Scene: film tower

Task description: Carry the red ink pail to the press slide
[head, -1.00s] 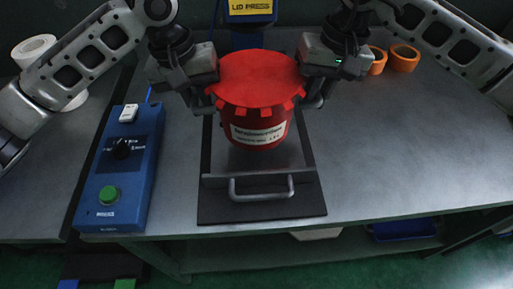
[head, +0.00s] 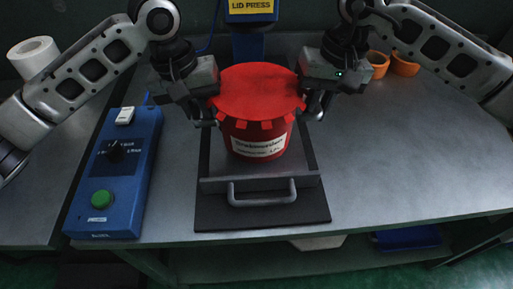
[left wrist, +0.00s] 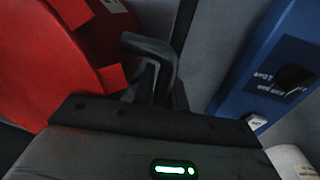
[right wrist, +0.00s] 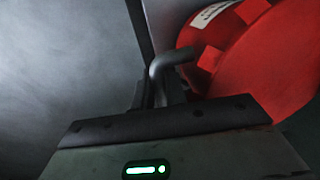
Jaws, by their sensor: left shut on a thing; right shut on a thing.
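The red ink pail (head: 258,135), with a toothed red lid and a white label, is upright over the press slide (head: 213,186). The slide is a dark tray with a front wall and a grey pull handle. I cannot tell whether the pail touches the tray; its base is close to it. My left gripper (head: 206,118) is shut on the pail's left side, and my right gripper (head: 317,107) on its right side. The pail also shows at upper left in the left wrist view (left wrist: 45,65) and at upper right in the right wrist view (right wrist: 265,60). The exact grips are partly hidden.
A yellow-labelled lid press (head: 250,12) stands behind the pail. A blue control box (head: 117,170) with a dial and green button lies left of the slide. Orange rings (head: 404,64) sit at the back right, a white roll (head: 33,57) at the far left. The right tabletop is clear.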

